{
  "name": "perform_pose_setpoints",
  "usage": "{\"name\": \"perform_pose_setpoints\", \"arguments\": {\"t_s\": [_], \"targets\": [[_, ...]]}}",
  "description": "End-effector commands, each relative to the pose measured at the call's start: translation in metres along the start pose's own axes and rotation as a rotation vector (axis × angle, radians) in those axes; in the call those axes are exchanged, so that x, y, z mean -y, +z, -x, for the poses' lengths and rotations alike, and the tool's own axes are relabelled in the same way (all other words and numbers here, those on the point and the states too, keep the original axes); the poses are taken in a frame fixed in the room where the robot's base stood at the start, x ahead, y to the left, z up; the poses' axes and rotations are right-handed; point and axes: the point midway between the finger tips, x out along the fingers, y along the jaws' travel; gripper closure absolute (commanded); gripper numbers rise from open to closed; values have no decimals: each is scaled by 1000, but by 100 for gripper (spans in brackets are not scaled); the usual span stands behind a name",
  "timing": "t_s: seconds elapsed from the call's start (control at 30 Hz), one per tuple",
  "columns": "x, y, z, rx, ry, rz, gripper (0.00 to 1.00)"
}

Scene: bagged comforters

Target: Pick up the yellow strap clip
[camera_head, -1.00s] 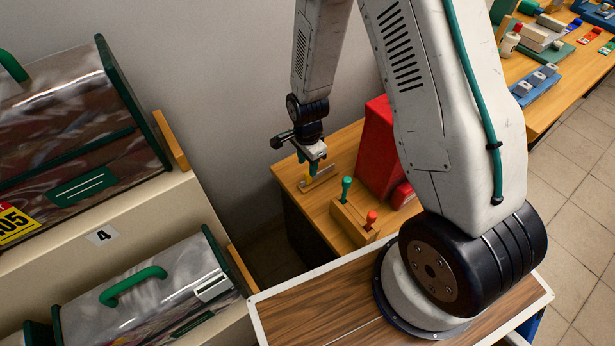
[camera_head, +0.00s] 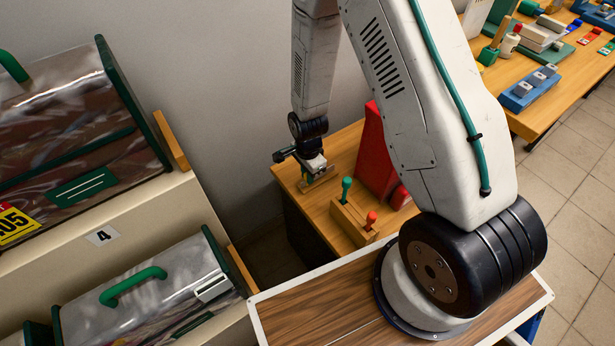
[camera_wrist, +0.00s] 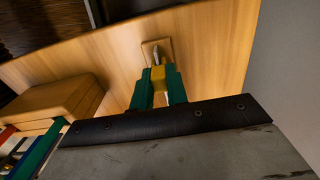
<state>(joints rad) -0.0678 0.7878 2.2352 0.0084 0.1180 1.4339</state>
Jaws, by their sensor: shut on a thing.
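The yellow strap clip (camera_wrist: 158,76) is between the two green fingers of my gripper (camera_head: 308,179) in the wrist view. My gripper is shut on it, low over the wooden bench (camera_head: 322,202). A bent metal piece (camera_wrist: 154,54) rises just beyond the clip from a small wooden plate (camera_wrist: 166,47) on the bench. In the head view the clip is too small and too covered by my gripper to make out. I cannot tell whether the clip touches the plate.
A wooden holder (camera_head: 352,228) with green-topped and red-topped items stands right of my gripper. A tall red object (camera_head: 374,160) is behind it. Bagged comforters (camera_head: 150,290) sit on shelves at left. A grey wall (camera_head: 230,90) closes the back.

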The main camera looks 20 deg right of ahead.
Motion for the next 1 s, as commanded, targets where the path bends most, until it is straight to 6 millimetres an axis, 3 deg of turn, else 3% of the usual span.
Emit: {"name": "perform_pose_setpoints", "arguments": {"t_s": [0.27, 0.8, 1.0], "targets": [[1, 0, 8, 0, -2, 0, 100], [1, 0, 87, -1, -3, 0, 100], [0, 0, 100, -1, 0, 0, 100]]}}
